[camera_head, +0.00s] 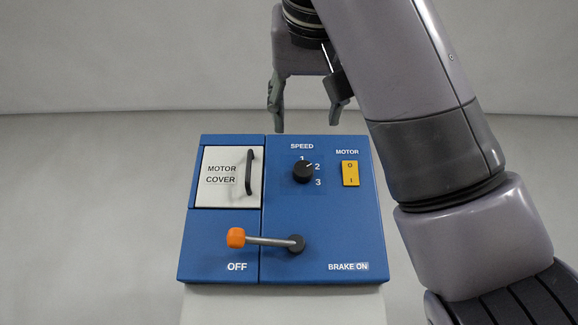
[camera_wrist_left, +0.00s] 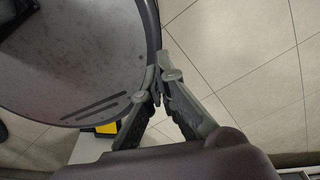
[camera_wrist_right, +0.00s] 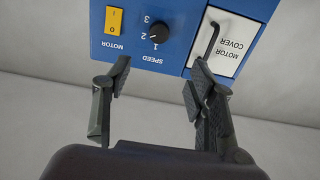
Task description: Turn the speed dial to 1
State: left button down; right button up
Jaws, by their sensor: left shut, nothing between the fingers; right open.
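The black round speed dial (camera_head: 303,171) is on the blue control panel (camera_head: 320,215), with the numbers 1, 2 and 3 around it. Its white mark points toward 2. The dial (camera_wrist_right: 159,32) also shows in the right wrist view, upside down, ahead of the fingers. My right gripper (camera_head: 306,118) is open and empty, with its fingers apart beyond the panel's far edge, in line with the dial. It also shows in the right wrist view (camera_wrist_right: 158,72). My left gripper (camera_wrist_left: 156,88) is shut and empty in the left wrist view, away from the panel.
A yellow motor switch (camera_head: 350,173) sits right of the dial. A white motor cover (camera_head: 225,185) with a black handle is on the left. A lever with an orange knob (camera_head: 236,238) lies across the front, by the OFF label. My right arm fills the right side.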

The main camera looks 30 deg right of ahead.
jog(key=p, duration=0.2)
send_near(303, 169)
jog(key=p+x, duration=0.1)
jog(key=x, duration=0.1)
jog(key=p+x, duration=0.4)
jog(key=shift+r, duration=0.35)
jog(key=shift+p+x, duration=1.1)
jog(key=shift+p, duration=0.05)
jog(key=shift+w+d+f+p, duration=0.15)
jog(key=shift+w+f+p, duration=0.05)
jog(key=shift+f+p, duration=0.15)
pick_arm(q)
notch_tip(303, 169, up, 11)
jog(key=shift+w+d, duration=0.2)
jog(key=shift+d, duration=0.2)
jog(key=shift+f, duration=0.15)
pick_arm(e)
jog(key=shift+s, duration=0.1)
pick_arm(q)
jog(key=shift+w, duration=0.1)
